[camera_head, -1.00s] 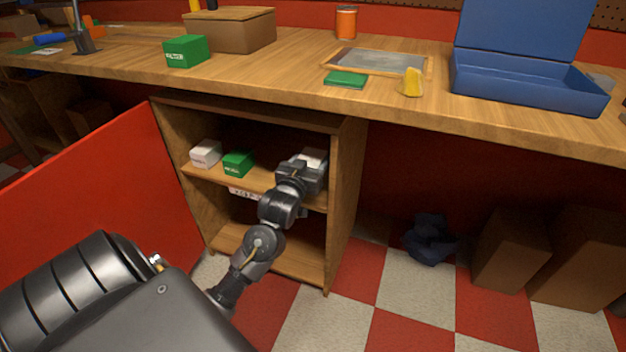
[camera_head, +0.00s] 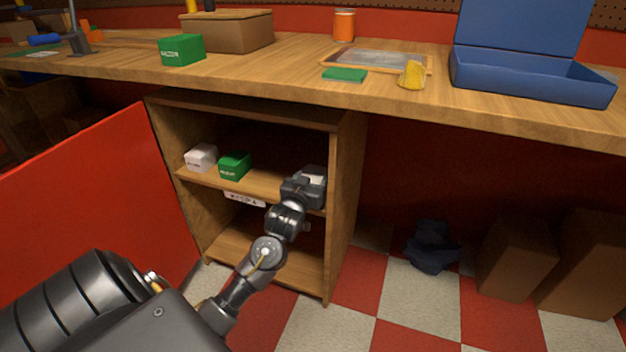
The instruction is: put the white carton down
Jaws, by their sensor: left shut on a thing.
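My left gripper (camera_head: 306,184) reaches into the open cabinet at the right end of its middle shelf (camera_head: 259,183). It is shut on a white carton (camera_head: 314,173), which shows only in part behind the gripper. I cannot tell whether this carton touches the shelf. A second white carton (camera_head: 201,157) stands at the left end of the same shelf, with a green carton (camera_head: 235,165) beside it. My right gripper is not in view.
The cabinet's red door (camera_head: 85,200) stands open on the left. A wooden side wall (camera_head: 345,200) bounds the shelf on the right. The workbench (camera_head: 280,75) above carries a green box (camera_head: 182,50) and a blue case (camera_head: 530,78). Shelf room lies between the green carton and my gripper.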

